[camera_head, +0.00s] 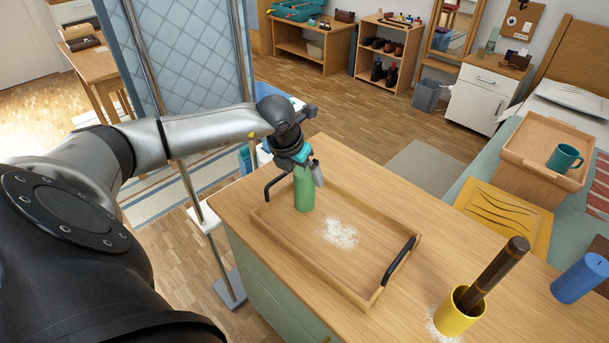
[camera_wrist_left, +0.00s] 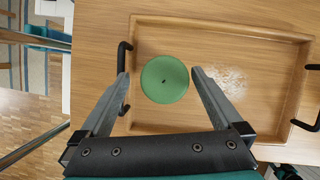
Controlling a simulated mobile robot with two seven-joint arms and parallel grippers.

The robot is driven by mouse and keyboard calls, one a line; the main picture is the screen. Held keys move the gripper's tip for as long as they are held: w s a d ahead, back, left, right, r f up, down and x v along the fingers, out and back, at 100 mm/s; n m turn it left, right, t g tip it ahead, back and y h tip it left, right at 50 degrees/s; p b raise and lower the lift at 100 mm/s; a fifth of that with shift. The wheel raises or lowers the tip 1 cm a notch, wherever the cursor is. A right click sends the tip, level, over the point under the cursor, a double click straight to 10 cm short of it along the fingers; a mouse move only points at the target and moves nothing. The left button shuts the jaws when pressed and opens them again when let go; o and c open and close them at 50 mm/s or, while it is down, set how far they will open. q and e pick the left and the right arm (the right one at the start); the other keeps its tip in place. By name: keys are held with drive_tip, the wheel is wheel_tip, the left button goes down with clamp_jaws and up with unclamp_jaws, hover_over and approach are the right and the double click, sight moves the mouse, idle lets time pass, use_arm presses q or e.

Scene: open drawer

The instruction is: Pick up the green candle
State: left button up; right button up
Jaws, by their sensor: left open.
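The green candle (camera_head: 304,190) stands upright in the wooden tray (camera_head: 345,273), near the tray's left end. My left gripper (camera_head: 304,172) is above the candle and reaches down to its top. In the left wrist view the round top of the candle (camera_wrist_left: 165,79) shows between the two fingertips of the open left gripper (camera_wrist_left: 160,74). My right gripper is not in view.
The tray has black handles and a patch of white powder (camera_head: 340,233). A yellow cup (camera_head: 458,316) with a dark brown stick-like object (camera_head: 493,272) stands at the right of the cabinet top. A blue cylinder (camera_head: 580,278) is at the far right.

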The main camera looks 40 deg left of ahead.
use_arm(q)
drive_tip(key=x, duration=0.3)
drive_tip(key=b+x, duration=0.1)
drive_tip(key=shift+d+f, duration=0.3)
drive_tip(key=shift+f, duration=0.1)
clamp_jaws()
idle(0.5)
